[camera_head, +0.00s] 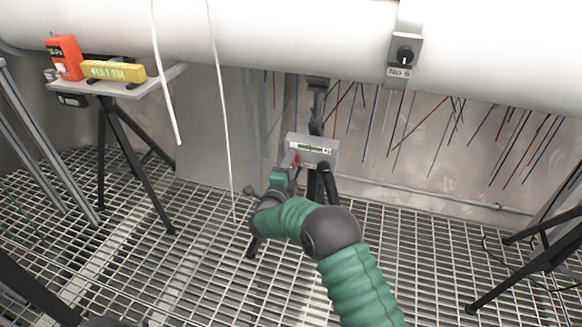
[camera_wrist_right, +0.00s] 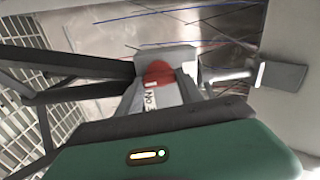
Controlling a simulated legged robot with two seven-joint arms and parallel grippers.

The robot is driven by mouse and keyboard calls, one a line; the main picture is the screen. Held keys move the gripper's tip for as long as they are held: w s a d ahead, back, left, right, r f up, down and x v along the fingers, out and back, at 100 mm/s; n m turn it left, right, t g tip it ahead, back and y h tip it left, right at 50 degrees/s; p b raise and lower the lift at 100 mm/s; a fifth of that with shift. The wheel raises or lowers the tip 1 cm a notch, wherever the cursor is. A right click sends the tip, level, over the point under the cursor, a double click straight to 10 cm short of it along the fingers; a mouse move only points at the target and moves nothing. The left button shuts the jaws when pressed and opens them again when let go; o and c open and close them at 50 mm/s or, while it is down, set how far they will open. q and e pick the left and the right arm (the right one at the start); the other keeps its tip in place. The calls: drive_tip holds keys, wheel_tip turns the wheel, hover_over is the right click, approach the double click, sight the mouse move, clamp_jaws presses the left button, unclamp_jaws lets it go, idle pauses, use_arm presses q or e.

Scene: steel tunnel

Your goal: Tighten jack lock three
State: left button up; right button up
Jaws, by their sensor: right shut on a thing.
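The jack is a stand with dark legs on the grating floor. Its grey head box (camera_head: 313,149) carries a small green level strip and sits under the big white pipe. A red lock handle (camera_head: 290,159) is at the box's left side. It shows in the right wrist view as a rounded red piece (camera_wrist_right: 158,73) beside a label reading "No" and a partly hidden figure. My right gripper (camera_head: 287,172), on the green arm, is shut on the red lock handle. The fingers' contact is partly hidden. My left gripper is not in view.
A shelf (camera_head: 133,91) at left holds an orange device (camera_head: 64,57) and a yellow level (camera_head: 114,71). A box labelled No 6 (camera_head: 403,55) is on the pipe. Tripod legs (camera_head: 540,255) stand at right. Grating between is clear.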

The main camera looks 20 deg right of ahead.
drive_tip(key=shift+s+f+m, duration=0.1)
drive_tip(key=shift+f+m, duration=0.25)
drive_tip(key=shift+m, duration=0.15)
drive_tip(key=o, duration=1.4)
drive_tip(key=shift+r, duration=0.15)
drive_tip(key=p+v, duration=0.6)
drive_tip(key=v, duration=1)
drive_tip(key=shift+s+a, duration=0.3)
drive_tip(key=shift+w, duration=0.1)
